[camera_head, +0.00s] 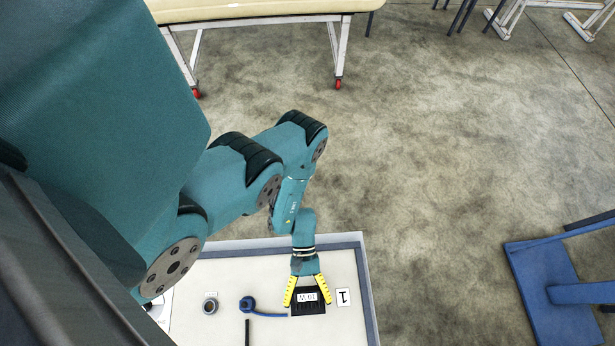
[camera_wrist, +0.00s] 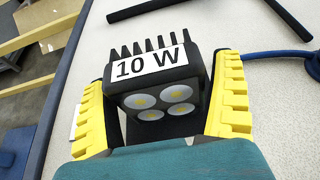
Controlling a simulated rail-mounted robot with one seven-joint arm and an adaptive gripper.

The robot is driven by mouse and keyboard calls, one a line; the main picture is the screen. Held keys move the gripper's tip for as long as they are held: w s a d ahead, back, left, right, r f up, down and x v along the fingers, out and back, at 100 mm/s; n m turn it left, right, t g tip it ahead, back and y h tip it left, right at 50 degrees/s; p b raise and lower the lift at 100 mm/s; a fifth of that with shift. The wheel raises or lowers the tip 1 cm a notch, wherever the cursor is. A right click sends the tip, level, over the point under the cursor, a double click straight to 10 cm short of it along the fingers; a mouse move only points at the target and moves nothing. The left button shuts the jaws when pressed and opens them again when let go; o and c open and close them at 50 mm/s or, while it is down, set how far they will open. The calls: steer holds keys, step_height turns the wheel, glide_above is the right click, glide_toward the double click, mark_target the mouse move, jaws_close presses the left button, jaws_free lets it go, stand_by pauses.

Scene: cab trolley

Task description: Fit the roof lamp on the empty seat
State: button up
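The roof lamp (camera_head: 309,307) is a black finned block with a white "10 W" label and several round lenses. It lies on the pale work surface near its right side. In the wrist view the lamp (camera_wrist: 160,80) sits between the two yellow fingers, fins pointing away from my wrist. My gripper (camera_head: 307,303) is spread wide around it, with a finger on each side. In the wrist view my gripper (camera_wrist: 160,90) shows narrow gaps beside the lamp; contact is hard to judge. I cannot make out the empty seat in either view.
A white card marked "1" (camera_head: 343,297) lies right of the lamp. A blue round piece with a blue cable (camera_head: 247,304), a small grey ring-shaped part (camera_head: 210,306) and a black bar (camera_head: 247,332) lie to the left. A blue-grey border (camera_head: 365,290) edges the surface.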

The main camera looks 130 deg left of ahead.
steer(key=shift+a, duration=0.1)
steer(key=v, duration=1.2)
steer(key=shift+s, duration=0.1)
